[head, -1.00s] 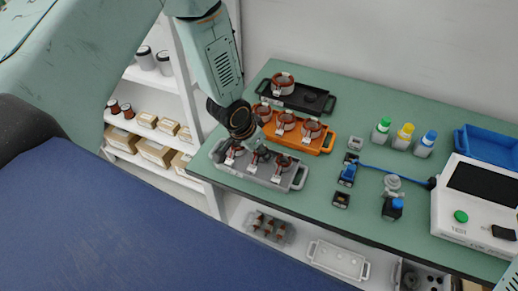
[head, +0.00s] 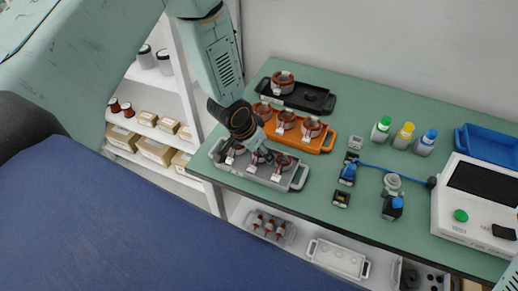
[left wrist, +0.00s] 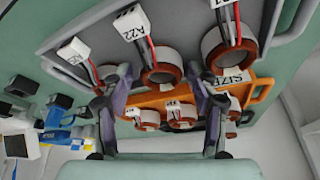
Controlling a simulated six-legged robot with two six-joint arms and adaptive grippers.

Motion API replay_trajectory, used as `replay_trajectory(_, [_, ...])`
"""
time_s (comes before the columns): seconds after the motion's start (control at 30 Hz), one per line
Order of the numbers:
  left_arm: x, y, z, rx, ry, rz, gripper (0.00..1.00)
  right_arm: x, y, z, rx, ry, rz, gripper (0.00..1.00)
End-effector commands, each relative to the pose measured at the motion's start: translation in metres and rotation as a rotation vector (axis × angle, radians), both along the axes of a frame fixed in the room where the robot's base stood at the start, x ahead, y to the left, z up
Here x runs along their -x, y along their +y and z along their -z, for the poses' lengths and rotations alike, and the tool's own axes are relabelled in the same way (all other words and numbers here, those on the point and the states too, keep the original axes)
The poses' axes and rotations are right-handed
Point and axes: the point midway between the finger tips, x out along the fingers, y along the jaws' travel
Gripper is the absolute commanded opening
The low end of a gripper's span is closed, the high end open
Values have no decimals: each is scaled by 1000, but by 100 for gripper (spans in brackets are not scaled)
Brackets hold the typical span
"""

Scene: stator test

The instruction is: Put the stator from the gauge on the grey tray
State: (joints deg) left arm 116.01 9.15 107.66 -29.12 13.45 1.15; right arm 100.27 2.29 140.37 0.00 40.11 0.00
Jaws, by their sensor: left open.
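The grey tray (head: 222,163) lies at the front left of the green bench and holds three copper-red stators. Its right stator (head: 283,162) is near the tray's handle. My left gripper (head: 262,155) is low over the tray, partly hiding the middle stator. In the left wrist view my left gripper (left wrist: 160,75) is open, with the middle stator (left wrist: 160,72), tagged A22, between or just beyond its fingertips; contact cannot be told. The gauge cannot be identified surely; a small stand (head: 393,183) and a blue fixture (head: 348,171) carry no visible stator. My right gripper is not in view.
An orange tray (head: 328,143) with three stators lies just behind the grey one. A black tray (head: 318,104) with one stator is farther back. Bottles (head: 403,137), a blue bin (head: 490,147) and a white instrument (head: 465,218) stand to the right.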

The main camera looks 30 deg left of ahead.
Motion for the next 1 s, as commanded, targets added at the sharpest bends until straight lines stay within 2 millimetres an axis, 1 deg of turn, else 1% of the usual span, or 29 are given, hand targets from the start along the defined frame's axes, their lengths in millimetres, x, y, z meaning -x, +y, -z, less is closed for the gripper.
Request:
replay_trajectory(0.47, [0,0,0,0,0,0,59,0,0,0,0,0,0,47])
replay_trajectory(1.0, [0,0,-22,0,1,0,59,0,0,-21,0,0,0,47])
